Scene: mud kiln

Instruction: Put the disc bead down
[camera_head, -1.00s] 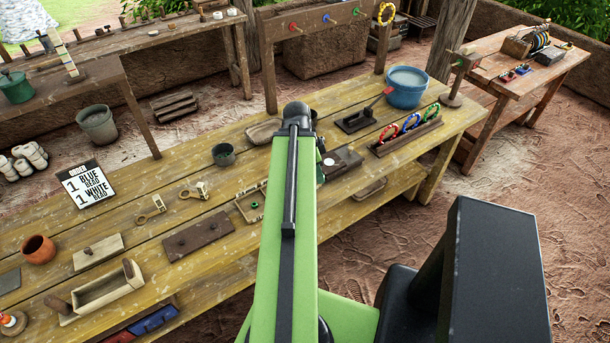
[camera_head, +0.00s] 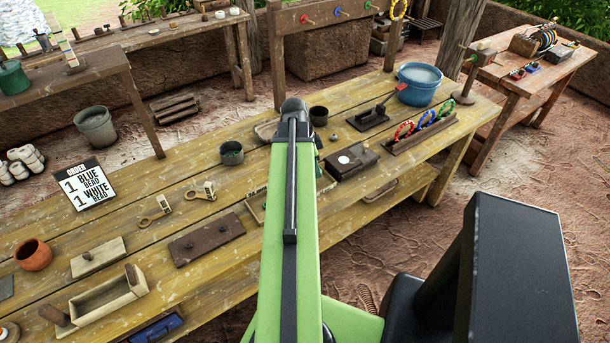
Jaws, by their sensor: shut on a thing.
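My green arm (camera_head: 292,215) reaches forward over the long yellow workbench (camera_head: 130,205). Its dark end joint (camera_head: 293,108) is in view, but my gripper and anything in it are hidden behind the arm. No disc bead can be made out with certainty. A small white round spot (camera_head: 343,159) shows on a dark wooden block (camera_head: 358,165) just right of the arm. A shallow wooden tray (camera_head: 256,207) is mostly covered by the arm. An order sign (camera_head: 87,186) reads 1 blue bead, 1 white bead.
A grey-green cup (camera_head: 232,153) and a dark cup (camera_head: 318,116) stand near the arm. A rack of coloured rings (camera_head: 420,135) and a blue bucket (camera_head: 418,84) are to the right. A brown lidded board (camera_head: 207,239) and a wooden box (camera_head: 104,299) lie left.

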